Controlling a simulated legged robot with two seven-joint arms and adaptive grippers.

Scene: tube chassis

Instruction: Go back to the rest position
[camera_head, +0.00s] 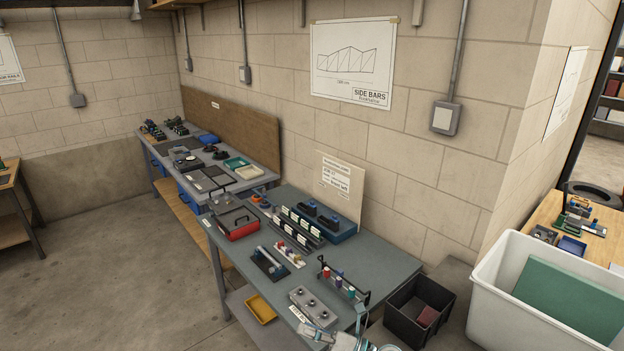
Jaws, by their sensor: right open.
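My right gripper (316,335) shows at the bottom edge of the head view, cut off by the frame. It is open, and I see nothing held in it. It appears in front of the near end of the grey workbench (392,262), close to a grey block with round knobs (314,302). I cannot tell its height above the bench. My left gripper is not in view.
On the bench are a red toolbox (237,223), a blue case (322,223) and small fixtures. A black bin (419,309) and a large white tub (516,295) stand at the right. A yellow tray (261,309) sits lower. Floor at left is clear.

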